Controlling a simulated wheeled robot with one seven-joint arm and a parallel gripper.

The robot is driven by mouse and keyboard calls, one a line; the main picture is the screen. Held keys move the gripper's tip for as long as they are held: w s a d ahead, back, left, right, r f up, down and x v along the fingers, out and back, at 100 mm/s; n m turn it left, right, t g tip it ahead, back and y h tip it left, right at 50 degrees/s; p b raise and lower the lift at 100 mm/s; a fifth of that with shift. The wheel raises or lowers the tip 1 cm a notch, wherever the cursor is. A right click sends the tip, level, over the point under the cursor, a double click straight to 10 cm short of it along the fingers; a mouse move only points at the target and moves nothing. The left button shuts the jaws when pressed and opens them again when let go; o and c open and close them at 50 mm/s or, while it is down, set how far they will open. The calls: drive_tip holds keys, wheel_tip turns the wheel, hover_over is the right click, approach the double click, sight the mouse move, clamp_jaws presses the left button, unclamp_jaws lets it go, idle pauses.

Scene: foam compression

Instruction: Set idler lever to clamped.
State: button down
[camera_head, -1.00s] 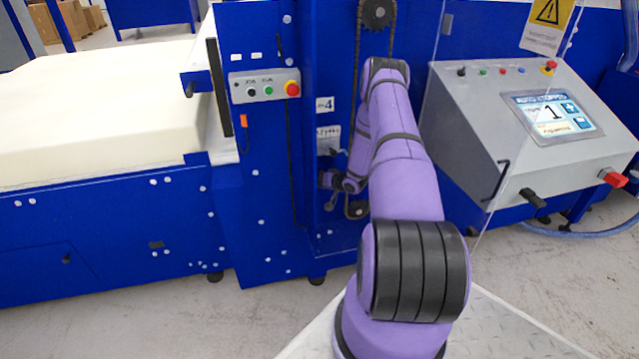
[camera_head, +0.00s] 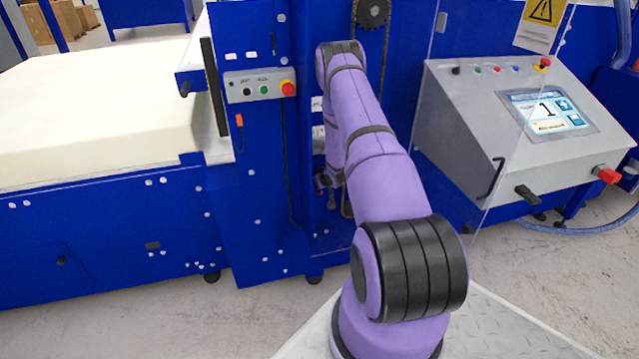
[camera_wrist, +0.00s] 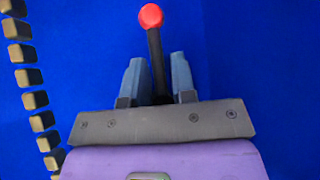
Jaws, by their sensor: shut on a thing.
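The idler lever (camera_wrist: 154,45) shows in the wrist view as a black rod with a red ball knob at its top end. It stands against a blue panel. My gripper (camera_wrist: 157,78) is shut on the lever's rod, with one grey-blue finger on each side and the knob sticking out beyond the fingertips. The lower end of the lever is hidden behind the gripper body. In the head view my purple arm reaches into the blue machine frame and hides most of the lever area; a small part of the wrist shows low beside the column.
A chain (camera_wrist: 27,80) runs down the left of the wrist view. In the head view a sprocket (camera_head: 373,12) sits above my arm. A control console (camera_head: 530,120) stands to the right, behind a clear panel. A button box (camera_head: 260,86) and foam block (camera_head: 95,100) are to the left.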

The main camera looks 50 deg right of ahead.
idle(0.4)
drive_tip(key=c, duration=1.2)
unclamp_jaws()
drive_tip(key=v, duration=1)
drive_tip(key=shift+s+a+r, duration=0.15)
drive_tip(key=shift+s+r, duration=0.1)
drive_tip(key=shift+s, duration=0.05)
